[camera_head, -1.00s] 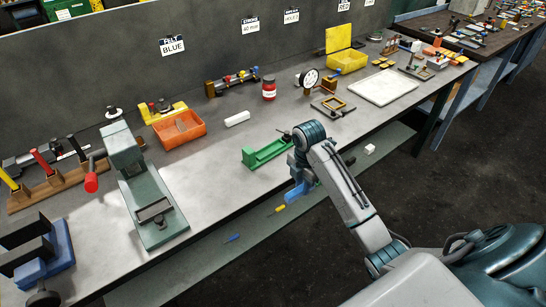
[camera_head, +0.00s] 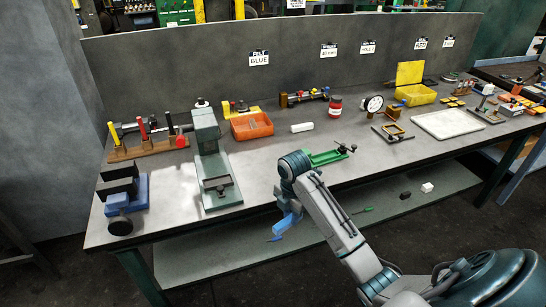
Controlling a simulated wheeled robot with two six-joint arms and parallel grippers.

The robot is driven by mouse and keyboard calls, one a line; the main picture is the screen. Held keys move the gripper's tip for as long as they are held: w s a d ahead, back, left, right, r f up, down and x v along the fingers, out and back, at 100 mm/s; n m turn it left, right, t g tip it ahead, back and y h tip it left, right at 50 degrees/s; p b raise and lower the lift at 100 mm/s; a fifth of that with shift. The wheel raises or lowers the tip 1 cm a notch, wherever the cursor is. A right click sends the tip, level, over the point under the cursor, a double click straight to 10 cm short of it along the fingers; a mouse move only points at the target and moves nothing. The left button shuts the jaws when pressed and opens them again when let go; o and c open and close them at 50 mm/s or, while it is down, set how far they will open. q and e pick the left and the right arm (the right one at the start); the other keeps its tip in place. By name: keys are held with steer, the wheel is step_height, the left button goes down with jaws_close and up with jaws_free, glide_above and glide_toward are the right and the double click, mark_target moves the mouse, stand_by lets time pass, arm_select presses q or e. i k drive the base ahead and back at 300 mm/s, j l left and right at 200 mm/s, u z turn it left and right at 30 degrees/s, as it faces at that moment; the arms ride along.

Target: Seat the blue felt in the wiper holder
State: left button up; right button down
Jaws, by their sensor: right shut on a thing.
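My right gripper (camera_head: 284,222) hangs in front of the bench's front edge, below the top. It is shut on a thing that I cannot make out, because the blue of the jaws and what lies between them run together. A small blue piece (camera_head: 274,239) shows just below it, seemingly on the lower shelf; I cannot tell whether it is the blue felt. A green fixture (camera_head: 325,157) with a clamp at its right end sits near the bench's front edge, partly behind my arm. I cannot tell whether it is the wiper holder. My left gripper is out of view.
A grey-green press (camera_head: 219,192) and a blue vise (camera_head: 127,196) stand at left on the bench (camera_head: 262,176). An orange tray (camera_head: 252,132) and a white block (camera_head: 301,128) lie behind. A sign (camera_head: 259,58) reads "FELT BLUE". The lower shelf (camera_head: 215,258) holds small loose pieces.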

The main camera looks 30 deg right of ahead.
mark_target(325, 158)
steer(key=u, duration=1.8)
steer(key=k+l+u, duration=0.35)
steer(key=k+l, duration=0.15)
steer(key=k+l+u, duration=0.4)
steer(key=k+l, duration=0.1)
steer(key=k, duration=0.5)
steer(key=k+l, duration=0.15)
steer(key=k, duration=0.5)
steer(key=k+l, duration=0.1)
steer(key=k, duration=0.5)
